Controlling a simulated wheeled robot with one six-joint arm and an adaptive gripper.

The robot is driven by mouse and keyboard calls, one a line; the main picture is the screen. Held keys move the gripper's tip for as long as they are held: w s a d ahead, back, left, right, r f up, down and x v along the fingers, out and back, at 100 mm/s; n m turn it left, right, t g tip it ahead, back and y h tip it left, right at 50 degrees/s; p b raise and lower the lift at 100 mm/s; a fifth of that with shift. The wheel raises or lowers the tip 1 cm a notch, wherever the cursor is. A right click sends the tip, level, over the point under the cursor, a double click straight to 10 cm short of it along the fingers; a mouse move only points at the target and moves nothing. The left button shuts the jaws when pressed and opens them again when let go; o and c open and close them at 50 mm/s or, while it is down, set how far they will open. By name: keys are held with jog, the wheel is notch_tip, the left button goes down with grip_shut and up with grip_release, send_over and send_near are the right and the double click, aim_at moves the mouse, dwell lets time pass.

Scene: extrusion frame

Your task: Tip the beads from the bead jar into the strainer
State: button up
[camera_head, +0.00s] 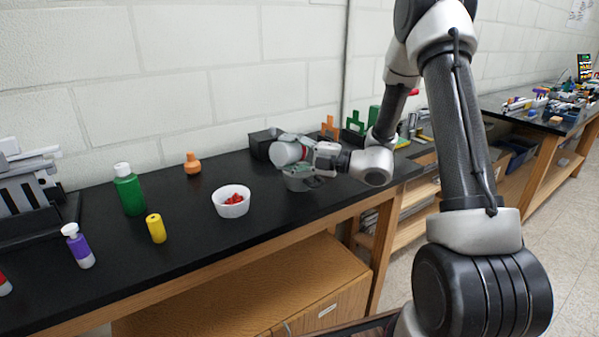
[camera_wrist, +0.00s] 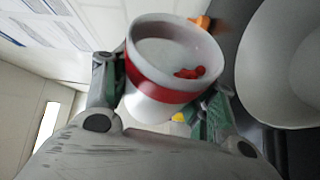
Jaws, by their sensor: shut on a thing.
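The bead jar (camera_wrist: 160,95) is a white cup with a red band, and my gripper (camera_wrist: 163,108) is shut around its sides. In the wrist view its open mouth shows a few red beads inside. In the head view, my gripper (camera_head: 299,155) holds the jar (camera_head: 284,154) tipped well over on its side, above the bench. A grey round vessel (camera_head: 299,184), perhaps the strainer, is just below it, partly hidden by the gripper. A large grey bowl (camera_wrist: 285,65) is beside the jar in the wrist view; its visible inside looks empty.
A white bowl (camera_head: 232,208) with red pieces stands left of my gripper. An orange bottle (camera_head: 192,164), green bottle (camera_head: 130,190), yellow bottle (camera_head: 156,228) and purple-banded bottle (camera_head: 78,246) stand further left. A black box (camera_head: 262,144) is behind the gripper. The front bench edge is near.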

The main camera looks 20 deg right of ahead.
jog(key=shift+w+d+r+m+t+y+p, duration=0.2)
jog(key=shift+d+r+m+t+p, duration=0.1)
jog(key=shift+m, duration=0.45)
jog(key=shift+w+d+r+m+t+y+p, duration=0.2)
jog(key=shift+m+t+p, duration=0.1)
jog(key=shift+m, duration=0.45)
dwell(0.8)
